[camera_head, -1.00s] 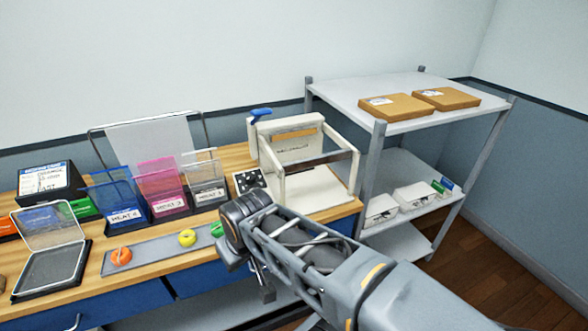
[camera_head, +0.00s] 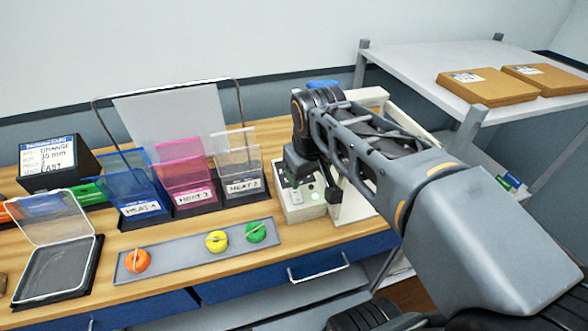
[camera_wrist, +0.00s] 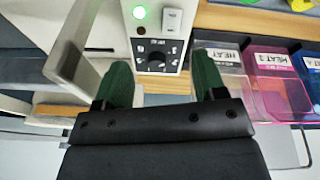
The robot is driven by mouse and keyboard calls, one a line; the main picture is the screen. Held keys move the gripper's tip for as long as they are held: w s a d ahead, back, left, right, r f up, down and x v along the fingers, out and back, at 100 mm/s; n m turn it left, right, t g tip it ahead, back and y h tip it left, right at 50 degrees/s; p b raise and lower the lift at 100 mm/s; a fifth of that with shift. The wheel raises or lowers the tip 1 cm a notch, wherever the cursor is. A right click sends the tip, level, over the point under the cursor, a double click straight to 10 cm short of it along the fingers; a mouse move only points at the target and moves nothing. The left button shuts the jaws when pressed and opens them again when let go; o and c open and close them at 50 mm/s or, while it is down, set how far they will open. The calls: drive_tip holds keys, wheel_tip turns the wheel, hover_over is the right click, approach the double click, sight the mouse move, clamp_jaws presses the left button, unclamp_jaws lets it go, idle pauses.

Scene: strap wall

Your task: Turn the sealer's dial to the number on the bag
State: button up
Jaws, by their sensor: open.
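The white sealer (camera_head: 300,212) stands at the bench's right end, partly hidden behind my arm in the head view. In the head view my gripper (camera_head: 308,190) is over the panel. Bags read HEAT 4 (blue) (camera_head: 128,180), HEAT 3 (pink) (camera_head: 186,170) and HEAT 2 (clear) (camera_head: 236,160).
A grey strip (camera_head: 190,255) holds orange, yellow and green rolls in front of the bags. A card stand (camera_head: 50,160) and an open clear-lidded case (camera_head: 55,265) are at left. A shelf (camera_head: 430,65) with brown boxes (camera_head: 485,87) stands at right.

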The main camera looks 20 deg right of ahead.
drive_tip(key=w+n+b, duration=0.1)
drive_tip(key=w+b, duration=0.1)
drive_tip(key=w, duration=0.1)
drive_tip(key=w+n+g+b, duration=0.1)
drive_tip(key=w+b, duration=0.2)
drive_tip(key=w+n+h+b, duration=0.1)
drive_tip(key=w+n+b, duration=0.1)
drive_tip(key=w+b, duration=0.1)
drive_tip(key=shift+w+a+f+g, duration=0.2)
drive_tip(key=shift+w+g, duration=0.2)
drive_tip(key=shift+w+f, duration=0.1)
drive_tip(key=shift+f, duration=0.1)
drive_tip(key=shift+w+d+f+b, duration=0.15)
drive_tip(key=shift+f+b, duration=0.2)
drive_tip(key=shift+f, duration=0.8)
drive_tip(key=shift+w+d+f+b, duration=0.1)
drive_tip(key=shift+f+b, duration=0.3)
drive_tip(key=shift+f, duration=0.7)
drive_tip(key=shift+w+d+f+b, duration=0.15)
drive_tip(key=shift+f+b, duration=0.2)
drive_tip(key=shift+f, duration=0.8)
drive_tip(key=shift+s, duration=0.1)
drive_tip(key=shift+c, duration=0.4)
drive_tip(key=c, duration=0.8)
drive_tip(key=shift+r, duration=0.1)
drive_tip(key=shift+c, duration=0.2)
drive_tip(key=shift+p, duration=0.3)
